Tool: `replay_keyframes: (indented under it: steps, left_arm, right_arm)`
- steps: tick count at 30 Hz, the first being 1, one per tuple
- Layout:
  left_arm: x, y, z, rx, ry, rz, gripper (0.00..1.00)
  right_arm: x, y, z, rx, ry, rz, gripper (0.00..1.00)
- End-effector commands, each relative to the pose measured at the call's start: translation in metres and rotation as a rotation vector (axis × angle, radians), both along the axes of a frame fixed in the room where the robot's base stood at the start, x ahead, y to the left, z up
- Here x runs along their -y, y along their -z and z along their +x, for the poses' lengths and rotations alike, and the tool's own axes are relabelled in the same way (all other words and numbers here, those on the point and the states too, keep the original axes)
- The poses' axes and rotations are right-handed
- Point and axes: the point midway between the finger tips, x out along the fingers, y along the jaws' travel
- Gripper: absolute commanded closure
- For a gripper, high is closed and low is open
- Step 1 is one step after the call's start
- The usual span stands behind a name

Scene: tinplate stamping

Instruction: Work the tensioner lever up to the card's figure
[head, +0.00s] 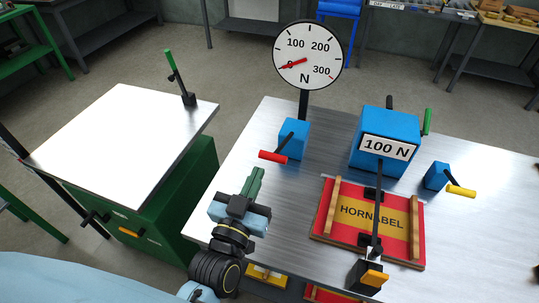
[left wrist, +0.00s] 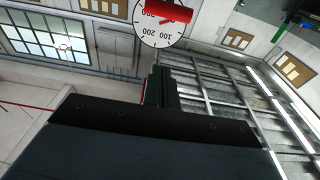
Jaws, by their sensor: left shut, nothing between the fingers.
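The round dial gauge (head: 307,57) stands on a black post at the back of the metal table. Its red needle points at about 0 N. The card (head: 387,147) reads 100 N and is on the front of a large blue box. A lever with a red grip (head: 273,157) comes off a small blue box (head: 294,139) below the dial. My left gripper (head: 254,181) is shut and empty, in front of and left of the red grip, apart from it. In the left wrist view the red grip (left wrist: 168,11) shows beyond the fingers (left wrist: 158,85), overlapping the dial. My right gripper is out of view.
A green-gripped lever (head: 427,121) and a yellow-gripped lever (head: 461,190) are to the right. A red HORNABEL plate (head: 418,225) lies in front, with a black upright rod (head: 378,205) over it. A green cabinet (head: 160,220) with a metal top stands left, across a gap.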

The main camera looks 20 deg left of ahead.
Motion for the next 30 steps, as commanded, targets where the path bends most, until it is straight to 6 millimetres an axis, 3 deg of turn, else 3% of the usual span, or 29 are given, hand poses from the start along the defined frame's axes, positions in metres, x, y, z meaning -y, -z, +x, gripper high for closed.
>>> replay_keyframes:
  steps: [14,30]
  left_arm:
    - [0.0,-0.003,0.008,0.006,-0.002,-0.001,1.0]
    - [-0.004,-0.016,0.103,0.005,-0.002,0.0,1.0]
  right_arm:
    - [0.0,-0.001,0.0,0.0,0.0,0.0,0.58]
    - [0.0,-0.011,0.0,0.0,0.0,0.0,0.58]
